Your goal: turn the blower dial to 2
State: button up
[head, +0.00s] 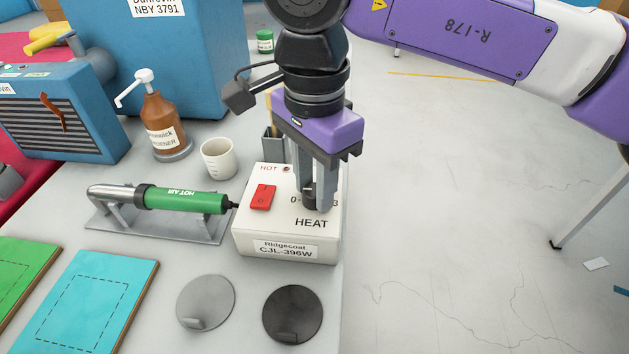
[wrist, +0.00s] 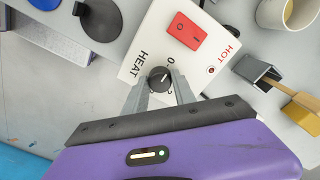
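The white control box (head: 285,238), labelled Ridgecoat CJL-396W, stands near the table's right edge. Its top carries a dark round dial (wrist: 160,79) above the word HEAT, with printed figures of which 0 and 3 show in the head view. My gripper (head: 311,196) points down over the box, one finger on each side of the dial. Both fingers look close against the knob's sides in the wrist view. A light pointer mark on the dial faces roughly towards the 0 side, but its exact setting is hard to read. The fingers hide part of the scale.
A red rocker switch (head: 262,197) and HOT lamp (head: 286,169) are beside the dial. A green hot-air tool (head: 186,200) rests on a stand to the left, next to a white cup (head: 218,158). Two round discs lie in front. Open floor is to the right.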

grip_shut()
jog(key=shift+m, duration=0.3)
jog(key=m, duration=1.1)
jog(key=shift+m, duration=0.4)
jog(key=m+b, duration=0.1)
jog(key=m, duration=0.4)
jog(key=m+b, duration=0.1)
jog(key=m, duration=0.5)
jog(key=shift+m, duration=0.3)
